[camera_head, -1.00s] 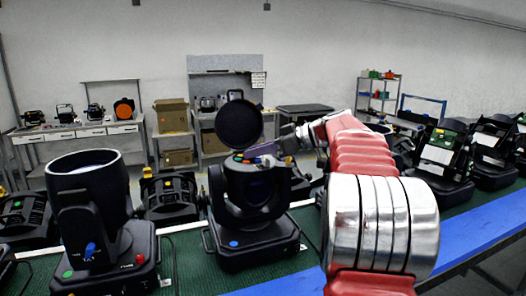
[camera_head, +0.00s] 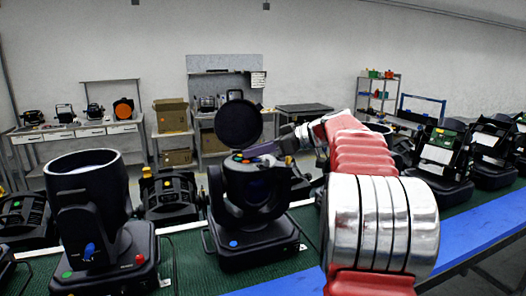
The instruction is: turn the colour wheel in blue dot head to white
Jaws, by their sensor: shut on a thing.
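The blue dot head (camera_head: 248,196) is a black moving-head lamp on the green belt, with a blue dot (camera_head: 233,244) on its base. Its round black lid (camera_head: 239,124) stands raised behind the open top. The colour wheel (camera_head: 240,157) shows as small coloured patches at the top of the head, with orange and green among them. My gripper (camera_head: 256,154) reaches in from the right and is shut on the colour wheel's edge. The fingertips and most of the wheel are small and partly hidden.
A head with a green dot (camera_head: 67,274) and a wide black barrel (camera_head: 88,178) stands to the left. Other lamps (camera_head: 442,160) stand to the right along the belt (camera_head: 190,262). A blue rail (camera_head: 480,222) runs along the front right edge.

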